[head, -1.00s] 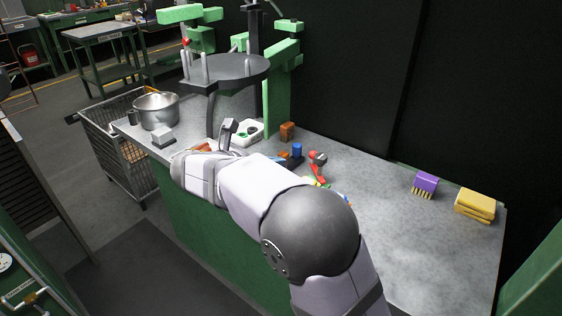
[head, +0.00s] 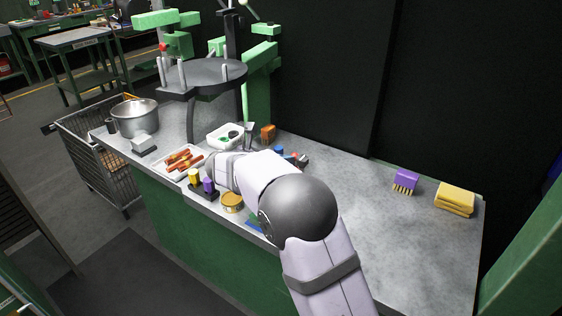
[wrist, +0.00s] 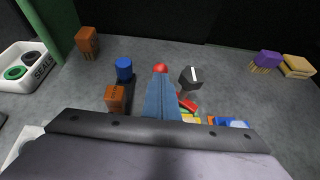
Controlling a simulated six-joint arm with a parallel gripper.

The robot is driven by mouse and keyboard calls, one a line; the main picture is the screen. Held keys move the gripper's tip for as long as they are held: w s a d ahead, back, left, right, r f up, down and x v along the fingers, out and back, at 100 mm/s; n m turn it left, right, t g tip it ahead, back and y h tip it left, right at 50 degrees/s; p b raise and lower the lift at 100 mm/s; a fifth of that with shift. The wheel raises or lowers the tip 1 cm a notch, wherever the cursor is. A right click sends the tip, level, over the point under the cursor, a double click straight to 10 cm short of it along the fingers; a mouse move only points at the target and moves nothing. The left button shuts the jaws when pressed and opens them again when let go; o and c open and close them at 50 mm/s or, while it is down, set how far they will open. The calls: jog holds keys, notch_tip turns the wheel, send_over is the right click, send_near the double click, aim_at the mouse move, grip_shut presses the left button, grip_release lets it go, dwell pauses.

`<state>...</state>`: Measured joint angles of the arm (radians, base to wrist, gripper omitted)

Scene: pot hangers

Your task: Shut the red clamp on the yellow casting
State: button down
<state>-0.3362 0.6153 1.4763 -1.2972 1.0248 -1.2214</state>
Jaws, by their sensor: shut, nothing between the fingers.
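In the wrist view my gripper (wrist: 160,82) points out over the bench, its blue-grey fingers together and empty. The red clamp (wrist: 187,104) lies just beyond and right of the fingers, partly hidden by them. A red knob (wrist: 160,68) shows at the fingertips, and a dark grey block-shaped end (wrist: 191,76) stands to the right. A small yellow piece (wrist: 190,118), perhaps the yellow casting, shows below the red part, mostly hidden by my gripper. In the head view only a bit of red (head: 295,155) shows behind my arm. I cannot tell whether the clamp is open.
A blue cylinder (wrist: 124,67) and an orange block (wrist: 115,98) stand left of the fingers. A white seals tray (wrist: 28,68) is at far left. A purple brush (head: 405,181) and yellow cloths (head: 455,197) lie right.

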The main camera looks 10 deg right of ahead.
jog(key=shift+w+r+m+p, duration=0.1)
jog(key=shift+m+p, duration=0.2)
jog(key=shift+p, duration=0.35)
